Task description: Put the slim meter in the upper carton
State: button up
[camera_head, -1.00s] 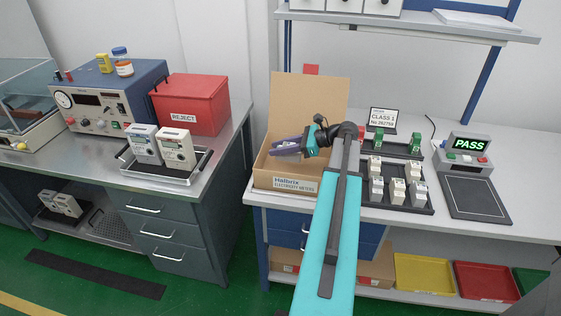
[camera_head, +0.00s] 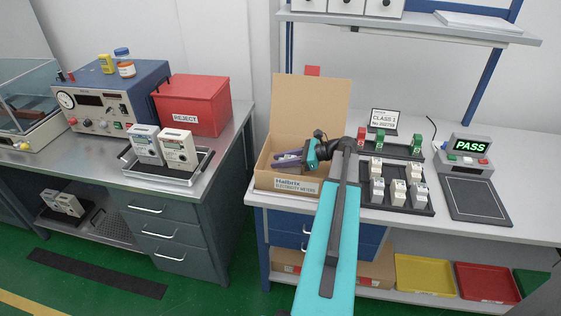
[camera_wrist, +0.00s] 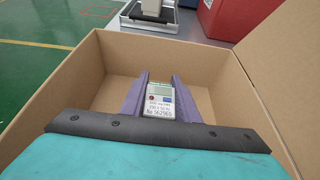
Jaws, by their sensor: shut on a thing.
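My gripper (camera_head: 290,160) reaches over the open cardboard carton (camera_head: 287,185) on the right bench. Its purple fingers are shut on the slim meter (camera_wrist: 160,103), which shows a small display and a number label in the wrist view. In the wrist view the gripper (camera_wrist: 158,98) and meter are within the carton's walls (camera_wrist: 60,88), above its floor. I cannot tell how far the meter is from the floor. In the head view the meter is mostly hidden by the fingers and the carton.
Several small meters stand in black trays (camera_head: 395,203) right of the carton. A tester (camera_head: 467,165) reads PASS. The left bench holds a tray with two white meters (camera_head: 178,150) and a red REJECT box (camera_head: 193,103). Another carton (camera_head: 375,273) sits on the shelf below.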

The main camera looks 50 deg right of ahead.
jog(key=shift+f, duration=0.3)
jog(key=shift+f, duration=0.1)
jog(key=o, duration=1.1)
jog(key=shift+o, duration=0.2)
jog(key=shift+s+d, duration=0.1)
jog(key=b+v, duration=0.1)
jog(key=v, duration=0.5)
jog(key=shift+s+d+r, duration=0.25)
jog(key=shift+s+r, duration=0.15)
jog(key=shift+s, duration=0.1)
